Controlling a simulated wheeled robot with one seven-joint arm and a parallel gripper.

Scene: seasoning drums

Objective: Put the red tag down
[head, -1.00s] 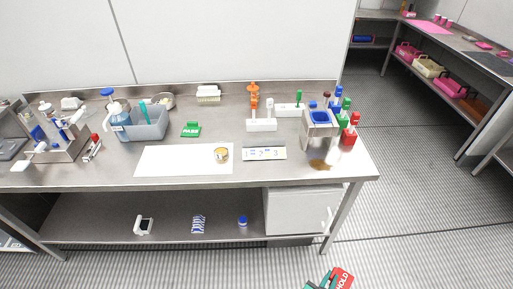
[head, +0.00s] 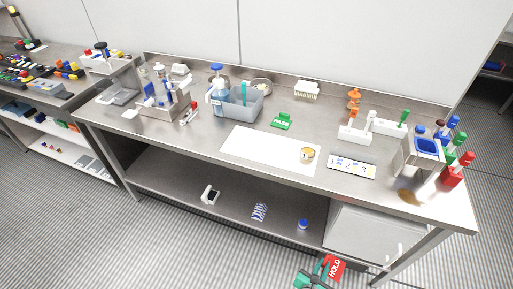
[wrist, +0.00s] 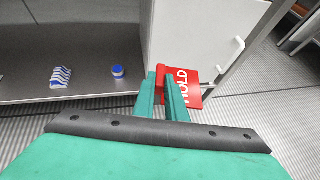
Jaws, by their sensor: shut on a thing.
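The fingers cover part of the tag. It is held in front of the bench, near the white cabinet under the bench top. A green tag (head: 282,121) reading PASS stands on the bench top behind the white mat.
The steel bench (head: 215,170) has a white mat (head: 262,150) with a small tin (head: 307,155) on it. A numbered strip (head: 351,166) lies to its right. The lower shelf (head: 175,180) is mostly bare.

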